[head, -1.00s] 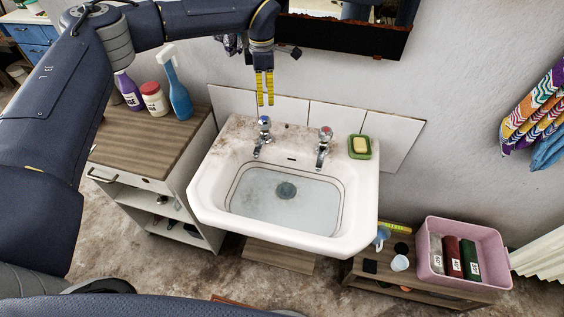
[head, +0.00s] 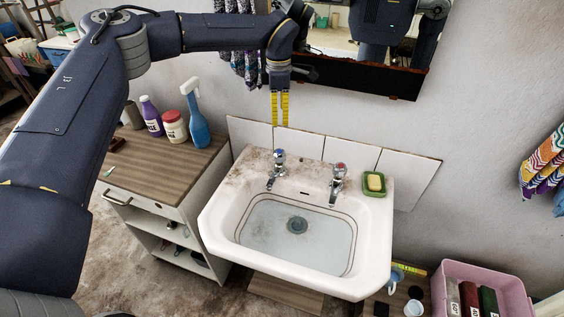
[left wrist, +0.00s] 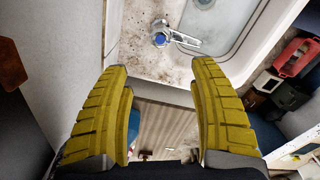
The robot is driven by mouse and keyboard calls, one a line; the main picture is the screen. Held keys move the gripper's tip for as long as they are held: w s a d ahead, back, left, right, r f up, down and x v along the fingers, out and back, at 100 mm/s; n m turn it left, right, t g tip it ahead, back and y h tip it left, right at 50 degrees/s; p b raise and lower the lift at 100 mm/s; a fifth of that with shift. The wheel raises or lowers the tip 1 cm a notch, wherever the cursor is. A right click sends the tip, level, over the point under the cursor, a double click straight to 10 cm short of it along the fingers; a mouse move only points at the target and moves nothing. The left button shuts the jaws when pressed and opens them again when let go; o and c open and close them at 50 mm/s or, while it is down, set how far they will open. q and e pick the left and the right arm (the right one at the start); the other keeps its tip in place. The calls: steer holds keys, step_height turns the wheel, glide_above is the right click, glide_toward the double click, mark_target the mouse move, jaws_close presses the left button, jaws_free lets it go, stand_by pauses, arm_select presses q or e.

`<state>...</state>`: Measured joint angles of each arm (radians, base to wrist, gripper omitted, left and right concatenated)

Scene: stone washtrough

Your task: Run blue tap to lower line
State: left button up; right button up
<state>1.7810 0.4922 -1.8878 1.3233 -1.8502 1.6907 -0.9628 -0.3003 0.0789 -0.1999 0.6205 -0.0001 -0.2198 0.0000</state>
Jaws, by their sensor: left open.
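The blue tap (head: 278,162), chrome with a blue cap, stands at the back left of the white basin (head: 218,222). It also shows in the left wrist view (left wrist: 161,39), beyond my fingertips. My left gripper (head: 280,122) is open and empty, its yellow fingers pointing down above and behind the tap, apart from it. The fingers also show in the left wrist view (left wrist: 158,68). Thin dark lines run round the inside of the basin; I cannot clearly tell the lower one. The bowl's bottom looks pale blue around a dark drain (head: 297,225); the water level is unclear. My right gripper is out of view.
A red-capped tap (head: 337,182) and a green soap dish (head: 374,184) stand to the right. A cabinet (head: 165,165) with a blue spray bottle (head: 196,120) is at left. A mirror (head: 370,45) hangs above. A pink crate (head: 485,275) is at lower right.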

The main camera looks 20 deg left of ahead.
mark_target(279, 151)
arm_select(q)
step_height(279, 151, down, 17)
stand_by(0.7)
steer(key=shift+c, duration=0.3)
steer(key=c, duration=1.2)
steer(key=shift+n, duration=1.7)
steer(key=shift+c, duration=0.2)
steer(key=o, duration=1.3)
step_height(279, 151, up, 12)
